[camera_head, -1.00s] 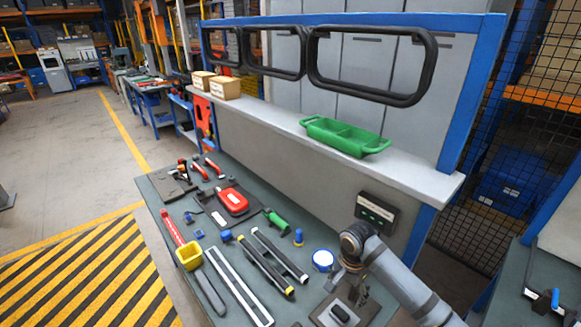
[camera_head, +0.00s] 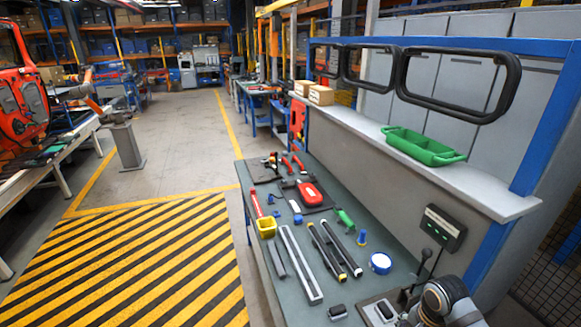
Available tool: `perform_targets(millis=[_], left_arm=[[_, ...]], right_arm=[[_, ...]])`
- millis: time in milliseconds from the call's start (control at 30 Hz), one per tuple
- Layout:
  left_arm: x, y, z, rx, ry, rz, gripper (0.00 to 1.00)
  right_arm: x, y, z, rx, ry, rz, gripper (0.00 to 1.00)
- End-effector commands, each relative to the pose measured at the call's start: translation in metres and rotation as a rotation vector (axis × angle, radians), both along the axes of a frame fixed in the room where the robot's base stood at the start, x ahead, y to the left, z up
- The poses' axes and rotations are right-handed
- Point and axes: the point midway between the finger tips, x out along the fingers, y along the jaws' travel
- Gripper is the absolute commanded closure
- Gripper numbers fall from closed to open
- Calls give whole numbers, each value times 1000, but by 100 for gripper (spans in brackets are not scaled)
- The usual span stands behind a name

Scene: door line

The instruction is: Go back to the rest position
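Part of my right arm shows at the bottom right corner of the head view, with its grey and dark wrist over the near end of the workbench (camera_head: 262,215). My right gripper (camera_head: 410,308) is only partly in view beside a small grey plate with a black block; its fingers are too unclear to tell open from shut. My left arm and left gripper are out of view.
The bench holds a red case (camera_head: 309,193), a yellow cup (camera_head: 266,228), a tape roll (camera_head: 380,263) and several strips. A green tray (camera_head: 423,147) sits on the ledge (camera_head: 470,185). Open floor with striped marking (camera_head: 150,265) lies left.

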Motion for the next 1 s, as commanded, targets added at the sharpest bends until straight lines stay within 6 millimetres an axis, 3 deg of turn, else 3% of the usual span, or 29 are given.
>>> perform_targets(millis=[100, 233, 700, 1000], left_arm=[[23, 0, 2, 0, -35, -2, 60], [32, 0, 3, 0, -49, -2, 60], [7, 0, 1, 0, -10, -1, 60], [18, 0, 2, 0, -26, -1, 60]], right_arm=[[-8, 15, -6, -2, -22, 120, 21], [-18, 31, -12, -13, -53, 275, 21], [-60, 82, -6, -136, -187, 897, 21], [-86, 88, 18, -288, -213, 1234, 21]])
